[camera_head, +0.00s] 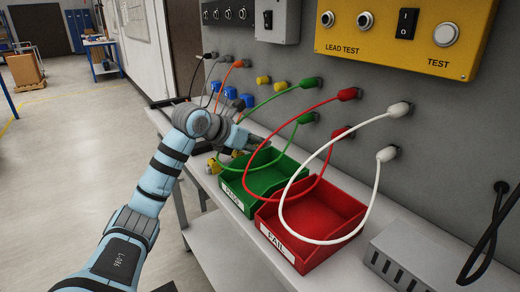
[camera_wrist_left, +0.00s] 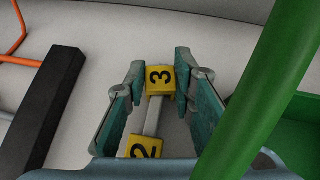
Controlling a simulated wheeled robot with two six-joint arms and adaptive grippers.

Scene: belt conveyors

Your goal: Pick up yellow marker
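A yellow marker block (camera_wrist_left: 160,82) with a black 3 lies between the fingertips of my left gripper (camera_wrist_left: 158,72) in the left wrist view. A second yellow block (camera_wrist_left: 146,147) with a 2 is nearer the palm, and a white strip shows between the two blocks. The fingers stand apart on either side of the 3 block, with narrow gaps; the gripper looks open. In the head view, yellow (camera_head: 212,166) shows beside the green bin (camera_head: 236,195), under my left wrist, partly hidden. My right gripper is not in view.
The green bin and a red FAIL bin (camera_head: 335,190) stand on the bench. A green cable (camera_wrist_left: 255,95) passes close to the right finger in the wrist view. A dark bar (camera_wrist_left: 52,110) lies left. Red and white cables (camera_head: 318,160) loop from the wall panel.

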